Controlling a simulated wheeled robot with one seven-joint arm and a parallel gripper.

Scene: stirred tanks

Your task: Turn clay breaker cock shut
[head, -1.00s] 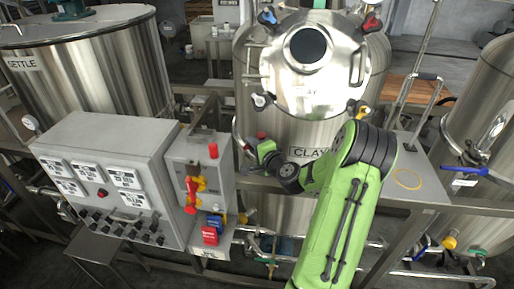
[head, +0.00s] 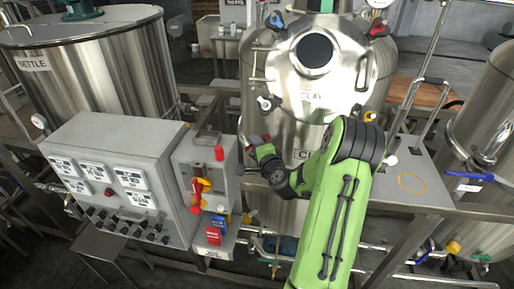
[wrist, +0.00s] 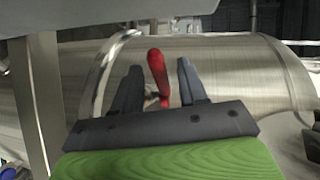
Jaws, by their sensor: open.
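A red lever handle (wrist: 158,72), seemingly the clay breaker cock, stands upright between the fingers of my gripper (wrist: 160,80) in the wrist view. The fingers are open, one on each side, with visible gaps to the handle. Its lower end meets a small metal fitting, partly hidden by my gripper. In the head view my gripper (head: 258,145) is at the left front of the steel CLAY tank (head: 290,135), and small red parts show at its tip. The cock's body is mostly hidden there.
A grey control box (head: 120,165) and a switch box (head: 205,165) with red and yellow handles stand close left of my gripper. A curved steel pipe (wrist: 103,75) runs left of the handle. A grey bench top (head: 400,195) lies to the right.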

